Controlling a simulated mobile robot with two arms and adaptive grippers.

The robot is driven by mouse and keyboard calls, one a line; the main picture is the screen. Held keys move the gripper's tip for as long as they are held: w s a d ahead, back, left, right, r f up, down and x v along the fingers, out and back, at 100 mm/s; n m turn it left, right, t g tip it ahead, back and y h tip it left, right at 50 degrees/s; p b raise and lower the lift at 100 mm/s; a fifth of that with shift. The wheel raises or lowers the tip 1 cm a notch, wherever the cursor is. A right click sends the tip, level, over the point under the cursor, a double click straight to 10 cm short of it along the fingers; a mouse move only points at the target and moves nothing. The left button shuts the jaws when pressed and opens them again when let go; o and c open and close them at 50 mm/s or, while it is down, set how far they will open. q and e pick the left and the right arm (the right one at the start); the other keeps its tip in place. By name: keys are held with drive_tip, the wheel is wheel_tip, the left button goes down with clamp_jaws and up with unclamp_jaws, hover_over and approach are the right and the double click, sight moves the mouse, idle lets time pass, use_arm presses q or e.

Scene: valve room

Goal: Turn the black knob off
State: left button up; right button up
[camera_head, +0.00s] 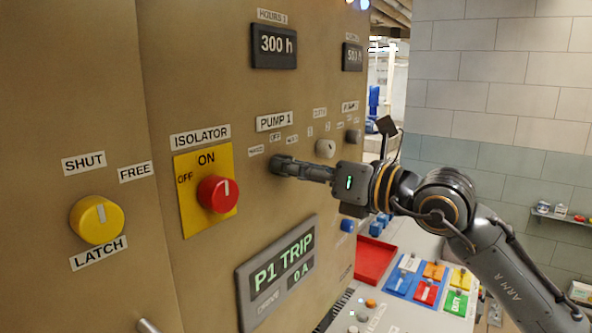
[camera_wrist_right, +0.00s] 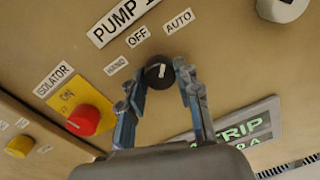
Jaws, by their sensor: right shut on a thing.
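The black knob (camera_wrist_right: 159,73) sits under the PUMP 1 plate, below the HAND, OFF and AUTO labels. In the right wrist view its white mark leans slightly right of straight up, nearer AUTO than OFF. My right gripper (camera_wrist_right: 161,82) is shut on the knob, one finger on each side. The OFF label (camera_wrist_right: 138,37) is in clear view up and left of the knob. My left gripper is not in view.
A red isolator knob (camera_head: 217,194) on a yellow plate is left of my right gripper, with a yellow latch knob (camera_head: 97,219) farther left. A pale knob (camera_head: 325,148) is close to my right gripper. The P1 TRIP display (camera_head: 279,270) is below.

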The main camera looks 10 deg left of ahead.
drive_tip(key=shift+f+n+b, duration=0.1)
drive_tip(key=shift+n+b, duration=4.1)
drive_tip(key=shift+b, duration=0.85)
drive_tip(key=o, duration=1.2)
drive_tip(key=shift+c, duration=0.2)
drive_tip(key=v, duration=1.2)
